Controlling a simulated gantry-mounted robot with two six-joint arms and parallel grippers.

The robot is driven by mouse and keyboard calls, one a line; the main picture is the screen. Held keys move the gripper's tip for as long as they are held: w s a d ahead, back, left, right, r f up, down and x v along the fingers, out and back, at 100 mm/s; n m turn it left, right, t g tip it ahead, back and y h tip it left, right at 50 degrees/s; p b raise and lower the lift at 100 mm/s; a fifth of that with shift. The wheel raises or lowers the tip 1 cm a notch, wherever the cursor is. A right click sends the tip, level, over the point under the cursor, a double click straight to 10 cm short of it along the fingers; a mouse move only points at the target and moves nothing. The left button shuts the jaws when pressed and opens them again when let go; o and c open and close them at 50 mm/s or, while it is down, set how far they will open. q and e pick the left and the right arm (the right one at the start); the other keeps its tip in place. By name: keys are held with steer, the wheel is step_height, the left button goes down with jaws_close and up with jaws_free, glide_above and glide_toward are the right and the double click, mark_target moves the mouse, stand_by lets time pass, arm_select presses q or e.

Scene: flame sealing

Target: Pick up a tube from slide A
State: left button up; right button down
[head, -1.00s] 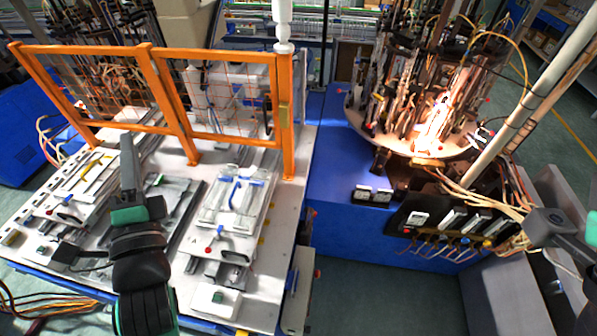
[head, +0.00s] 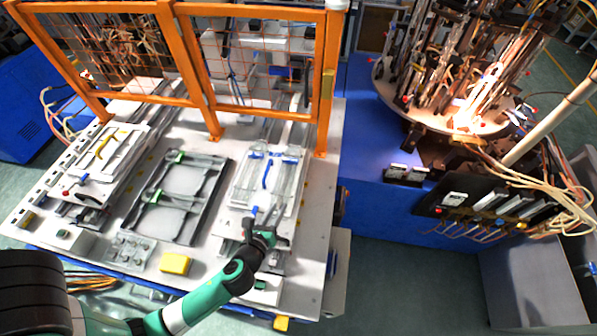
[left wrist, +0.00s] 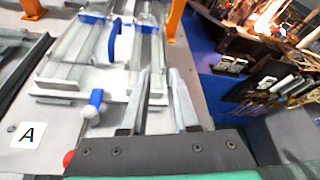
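Slide A (head: 285,205) is a pale plate with a blue handle (head: 267,175), on the right of the white worktable in the head view. Clear glass tubes lie along it on both sides of the handle. In the left wrist view one tube (left wrist: 72,55) is left of the blue handle (left wrist: 114,40) and another (left wrist: 146,48) is right of it. A label "A" (left wrist: 28,135) is beside the slide. My left gripper (head: 264,226) is at the slide's near end. Its two fingers (left wrist: 160,78) are apart and empty, pointing toward the right tube. My right gripper is not in view.
An orange mesh fence (head: 267,55) stands behind the slides. A dark-framed slide (head: 178,200) and a slide with a yellow handle (head: 104,146) are to the left. A yellow block (head: 175,263) sits near the front edge. A round machine with flames (head: 465,125) is at right.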

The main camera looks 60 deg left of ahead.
mark_target(288, 188)
arm_select(q)
steer(key=shift+s+f, duration=0.45)
steer(key=shift+f, duration=0.15)
steer(key=x, duration=0.6)
steer(key=b+x, duration=0.1)
steer(key=x, duration=0.4)
steer(key=shift+w+a+r, duration=0.1)
steer(key=shift+w+a, duration=0.2)
steer(key=shift+a, duration=0.05)
jaws_close()
